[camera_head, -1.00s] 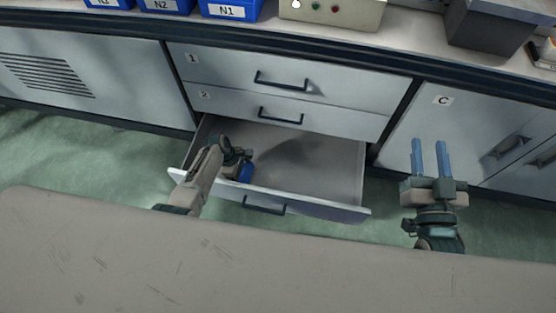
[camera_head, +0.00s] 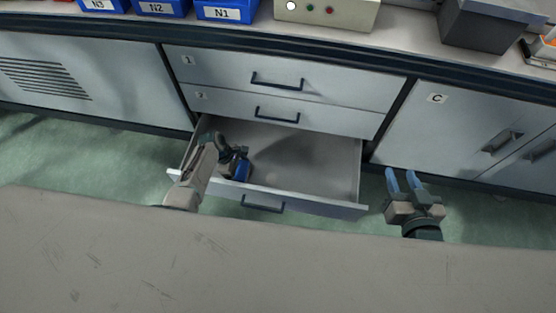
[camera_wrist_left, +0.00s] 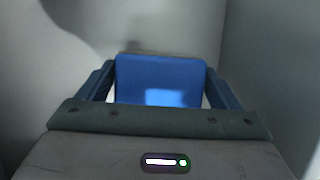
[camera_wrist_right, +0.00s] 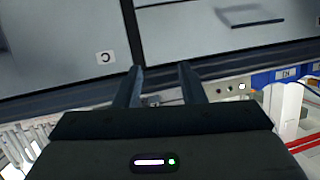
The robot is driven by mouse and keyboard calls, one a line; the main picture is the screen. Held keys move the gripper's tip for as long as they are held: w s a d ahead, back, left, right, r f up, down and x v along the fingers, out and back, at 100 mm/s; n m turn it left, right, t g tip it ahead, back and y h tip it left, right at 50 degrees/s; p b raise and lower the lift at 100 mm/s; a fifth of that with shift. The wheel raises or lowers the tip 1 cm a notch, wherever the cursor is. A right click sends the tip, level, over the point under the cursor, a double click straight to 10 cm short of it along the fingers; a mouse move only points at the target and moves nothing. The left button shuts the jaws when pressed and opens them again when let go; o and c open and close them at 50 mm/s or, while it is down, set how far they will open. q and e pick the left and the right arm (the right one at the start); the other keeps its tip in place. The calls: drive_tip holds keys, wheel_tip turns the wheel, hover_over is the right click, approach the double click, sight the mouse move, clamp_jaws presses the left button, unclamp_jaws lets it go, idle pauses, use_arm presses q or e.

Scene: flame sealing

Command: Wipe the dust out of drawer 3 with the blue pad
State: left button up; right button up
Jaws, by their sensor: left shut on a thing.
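Drawer 3 (camera_head: 315,205), the lowest under drawers 1 and 2, stands pulled open with its grey inside showing. My left gripper (camera_head: 238,166) reaches down into its left front part. It is shut on the blue pad (camera_head: 242,172), which also shows between the fingers in the left wrist view (camera_wrist_left: 160,75). I cannot tell whether the pad touches the drawer floor. The floor has faint darker shading; I cannot tell dust from shadow. My right gripper (camera_head: 402,172) is open and empty, right of the drawer; its parted fingers show in the right wrist view (camera_wrist_right: 160,70).
A scratched beige surface (camera_head: 270,265) fills the foreground. Drawers 1 (camera_head: 230,70) and 2 (camera_head: 230,102) are shut above. Cabinet C (camera_head: 440,125) is shut at right. Blue bins (camera_head: 226,12), a button box (camera_head: 340,14) and a dark grey box (camera_head: 485,25) stand on the counter.

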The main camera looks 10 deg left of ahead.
use_arm(q)
drive_tip(key=shift+r+p, duration=0.35)
drive_tip(key=shift+r, duration=0.05)
drive_tip(key=shift+r+p, duration=0.3)
drive_tip(key=shift+p, duration=0.05)
use_arm(e)
drive_tip(key=s+f+g, duration=0.5)
drive_tip(key=s+f, duration=0.1)
use_arm(q)
wheel_tip(320, 180, up, 3)
drive_tip(key=p, duration=0.3)
drive_tip(key=shift+f, duration=0.1)
drive_tip(key=shift+r+p, duration=0.95)
drive_tip(key=shift+p, duration=0.25)
drive_tip(key=shift+r, duration=0.1)
use_arm(e)
drive_tip(key=d+r+g, duration=0.1)
drive_tip(key=s+d+r+g+h, duration=0.1)
drive_tip(key=g, duration=0.1)
drive_tip(key=s+d+r+n+g+h, duration=0.1)
drive_tip(key=r, duration=0.1)
drive_tip(key=shift+s+d+r+g, duration=0.1)
drive_tip(key=shift+g, duration=0.3)
